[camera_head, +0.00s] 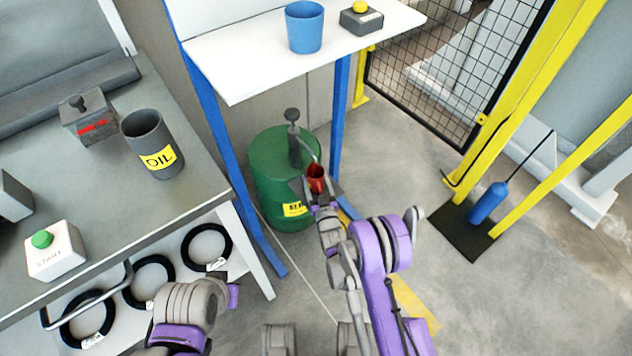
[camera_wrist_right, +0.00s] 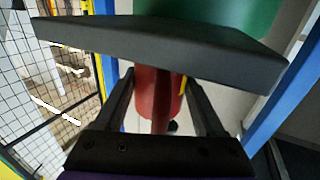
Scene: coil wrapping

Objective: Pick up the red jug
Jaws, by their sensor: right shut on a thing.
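The red jug (camera_head: 316,177) is small in the head view, in front of the green drum (camera_head: 275,165) and its dark hand pump (camera_head: 294,135). My right gripper (camera_head: 318,194) is at the jug, with its fingers shut on it. In the right wrist view the red jug (camera_wrist_right: 157,95) is between the two dark fingers of the right gripper (camera_wrist_right: 160,105). A dark plate (camera_wrist_right: 170,45) crosses the top of that view and hides part of the jug. My left arm shows at the bottom of the head view, but its gripper cannot be made out.
A grey workbench (camera_head: 120,218) with an OIL can (camera_head: 151,142) is at left.

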